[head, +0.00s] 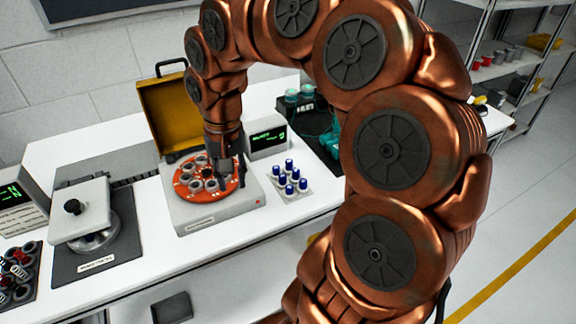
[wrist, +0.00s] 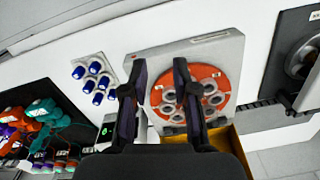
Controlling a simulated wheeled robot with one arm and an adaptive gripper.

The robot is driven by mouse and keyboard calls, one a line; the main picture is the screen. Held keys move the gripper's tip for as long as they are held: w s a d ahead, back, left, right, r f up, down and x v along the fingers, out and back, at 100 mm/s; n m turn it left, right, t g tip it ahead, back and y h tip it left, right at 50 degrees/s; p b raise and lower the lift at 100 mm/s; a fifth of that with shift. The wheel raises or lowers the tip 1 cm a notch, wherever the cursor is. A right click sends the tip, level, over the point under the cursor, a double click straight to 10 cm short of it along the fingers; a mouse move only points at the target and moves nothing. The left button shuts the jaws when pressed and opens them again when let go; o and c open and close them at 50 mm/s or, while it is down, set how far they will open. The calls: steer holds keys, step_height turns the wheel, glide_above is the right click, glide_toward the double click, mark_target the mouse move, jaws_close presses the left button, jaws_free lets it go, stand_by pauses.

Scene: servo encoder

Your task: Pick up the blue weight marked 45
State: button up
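Several blue-topped weights (head: 289,164) stand upright in a small pale tray (head: 303,195) on the white table, right of the orange dial device. They also show at the left of the wrist view (wrist: 88,84). No number can be read on them, so I cannot tell which is marked 45. My gripper (head: 230,174) is over the right part of the orange disc, left of the weights. In the wrist view my gripper (wrist: 158,66) has its two fingers spread apart with nothing between them, and the blue weights lie outside its left finger.
The orange disc (head: 211,176) holds several grey ring-shaped pieces. A green-lit display (head: 268,138) stands behind the weights. An open yellow case (head: 172,112) is at the back. A scale (head: 82,212) sits at the left, and a dark tray with teal items (head: 328,140) lies at the right.

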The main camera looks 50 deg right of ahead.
steer(key=w+d+f+m, duration=0.2)
steer(key=w+d+m, duration=0.35)
steer(key=d, duration=0.65)
steer(key=m, duration=0.5)
glide_above(289, 161)
steer(key=f, duration=0.3)
steer(key=shift+d+f, duration=0.2)
steer(key=shift+f, duration=0.05)
steer(key=shift+s+d+f, duration=0.1)
steer(key=shift+d+f, duration=0.05)
steer(key=shift+f, duration=0.1)
steer(key=shift+a+f+p, duration=0.15)
steer(key=shift+f+p, duration=0.7)
steer(key=shift+f, duration=0.95)
steer(key=shift+a+f+p, duration=0.15)
steer(key=shift+f+p, duration=0.7)
steer(key=shift+f, duration=0.95)
jaws_close()
